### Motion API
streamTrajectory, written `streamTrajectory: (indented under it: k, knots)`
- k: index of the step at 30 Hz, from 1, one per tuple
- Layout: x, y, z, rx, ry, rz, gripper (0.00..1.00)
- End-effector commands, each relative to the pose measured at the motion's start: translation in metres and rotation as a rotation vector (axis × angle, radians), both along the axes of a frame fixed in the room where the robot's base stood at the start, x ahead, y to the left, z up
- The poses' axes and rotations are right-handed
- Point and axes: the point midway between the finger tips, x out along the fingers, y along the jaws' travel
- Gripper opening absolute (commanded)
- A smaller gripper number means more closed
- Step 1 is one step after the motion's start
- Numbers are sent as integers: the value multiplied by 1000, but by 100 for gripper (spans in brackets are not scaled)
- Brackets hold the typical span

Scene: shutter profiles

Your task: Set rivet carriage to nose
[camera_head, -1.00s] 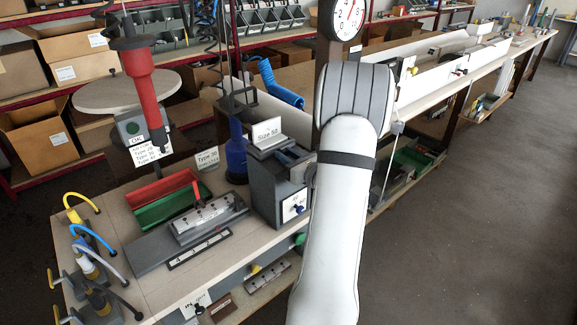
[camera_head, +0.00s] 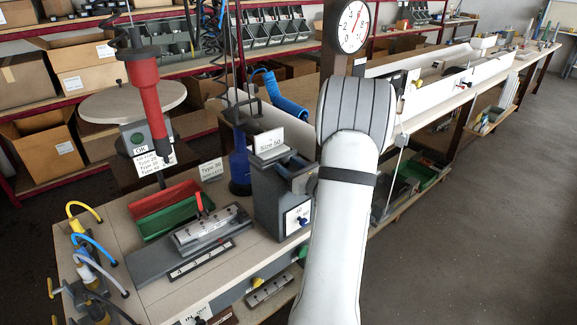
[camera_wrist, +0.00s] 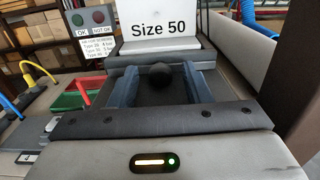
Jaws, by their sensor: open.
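A grey sliding block (camera_head: 212,229) with a red lever (camera_head: 199,202) lies on a grey rail on the bench, in front of a green bin. It looks like the rivet carriage; a numbered strip (camera_head: 203,259) runs along its front. The word nose cannot be read anywhere. My gripper (camera_wrist: 160,72) is open, its two blue fingers spread, with a dark round knob (camera_wrist: 161,76) showing between them. In the head view it is at the grey Size 50 box (camera_head: 278,205), right of the block and apart from it. Contact with the knob cannot be told.
Red and green bins (camera_head: 172,209) lie behind the block. A red hanging tool (camera_head: 144,98) is above them. Clamps with yellow and blue hoses (camera_head: 95,240) stand at the bench's left end. A blue bottle (camera_head: 239,165) stands behind the box. Open floor lies at right.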

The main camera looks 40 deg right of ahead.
Motion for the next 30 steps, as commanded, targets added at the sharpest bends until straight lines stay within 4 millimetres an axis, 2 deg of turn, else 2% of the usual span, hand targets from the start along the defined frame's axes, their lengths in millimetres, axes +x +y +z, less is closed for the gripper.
streamTrajectory:
  k: [9,13,17,30]
  knots:
    - [-53,-1,-1,-1,-2,-3,44]
    - [-67,-1,0,-2,-2,-2,44]
    - [-72,-1,0,0,-2,-2,44]
    - [-72,-1,1,-1,-2,-1,44]
